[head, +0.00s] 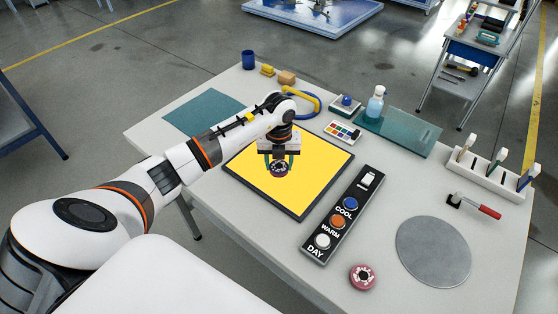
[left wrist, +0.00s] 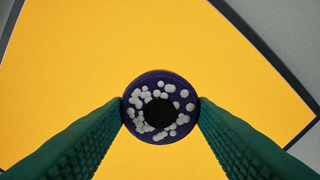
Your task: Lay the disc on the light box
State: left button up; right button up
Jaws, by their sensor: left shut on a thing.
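The light box (head: 315,165) is a flat panel with a glowing yellow face and a dark frame, lying on the table; its yellow face (left wrist: 70,60) fills most of the left wrist view. My left gripper (head: 279,167) is over the light box, shut on a small round disc (head: 280,169). In the left wrist view the disc (left wrist: 160,107) is dark purple with white spots and a black centre, pinched between the two green fingers. Whether the disc touches the light box I cannot tell. My right gripper is not in view.
A control strip (head: 340,219) with COOL, WARM and DAY buttons lies right of the light box. A pink disc (head: 363,277) and a grey round plate (head: 433,251) lie near the front. A bottle (head: 375,104), a colour card (head: 342,132) and a rack (head: 490,175) stand behind and right.

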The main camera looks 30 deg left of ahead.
aim_at(279, 165)
pick_arm(q)
jog(key=o, duration=1)
jog(key=shift+f, duration=0.1)
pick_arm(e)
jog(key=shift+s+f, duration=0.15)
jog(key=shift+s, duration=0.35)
pick_arm(q)
notch_tip(279, 165, up, 12)
jog(key=b, duration=0.2)
jog(key=shift+b, duration=0.3)
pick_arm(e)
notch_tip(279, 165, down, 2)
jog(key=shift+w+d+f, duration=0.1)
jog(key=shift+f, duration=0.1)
